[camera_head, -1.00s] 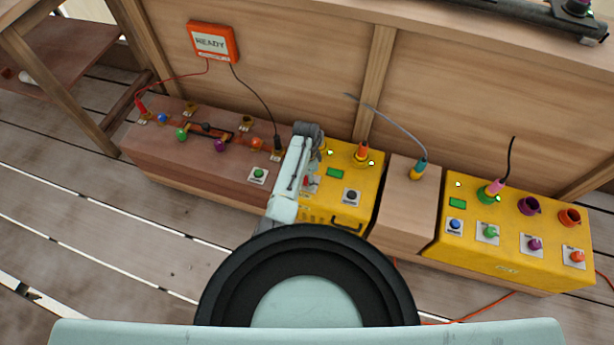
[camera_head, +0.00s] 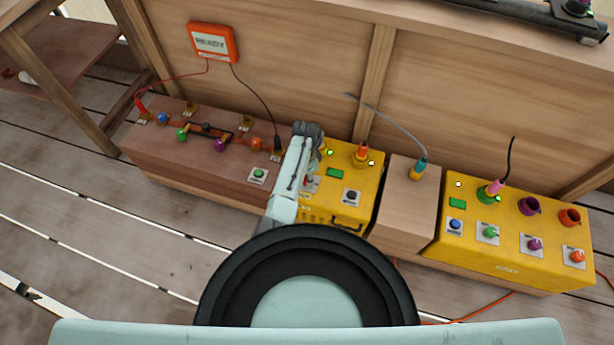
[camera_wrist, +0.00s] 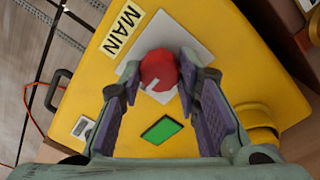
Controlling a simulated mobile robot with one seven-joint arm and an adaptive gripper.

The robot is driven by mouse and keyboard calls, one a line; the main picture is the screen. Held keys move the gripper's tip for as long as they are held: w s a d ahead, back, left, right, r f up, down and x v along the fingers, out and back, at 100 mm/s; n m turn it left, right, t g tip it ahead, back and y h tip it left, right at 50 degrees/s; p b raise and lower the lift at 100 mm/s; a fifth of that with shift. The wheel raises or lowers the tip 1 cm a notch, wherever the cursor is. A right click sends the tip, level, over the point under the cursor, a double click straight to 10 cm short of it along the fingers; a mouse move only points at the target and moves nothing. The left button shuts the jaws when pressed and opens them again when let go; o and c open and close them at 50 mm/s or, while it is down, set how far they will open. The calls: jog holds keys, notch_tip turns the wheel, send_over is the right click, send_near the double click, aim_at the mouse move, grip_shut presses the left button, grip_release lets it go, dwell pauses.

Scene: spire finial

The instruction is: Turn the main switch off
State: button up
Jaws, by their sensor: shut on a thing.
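The main switch is a red knob (camera_wrist: 159,70) on a pale plate (camera_wrist: 188,38), next to a black-on-yellow MAIN label (camera_wrist: 122,28) in the wrist view. A white mark shows on the knob's lower side. A green rectangle (camera_wrist: 162,130) shows lit below the knob.
A brown box (camera_head: 160,165) with coloured knobs stands left, and a second yellow box (camera_head: 480,250) right.

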jog(key=shift+n, duration=0.3)
jog(key=n+p, duration=0.1)
jog(key=n, duration=0.2)
jog(key=shift+n, duration=0.3)
jog(key=n+p, duration=0.1)
jog(key=n, duration=0.3)
jog(key=shift+s+n, duration=0.1)
jog(key=shift+n, duration=0.2)
jog(key=n, duration=0.4)
jog(key=shift+n+t+p, duration=0.3)
jog(key=shift+p, duration=0.1)
jog(key=shift+n, duration=2.2)
jog(key=o, duration=1.2)
jog(key=shift+c, duration=0.2)
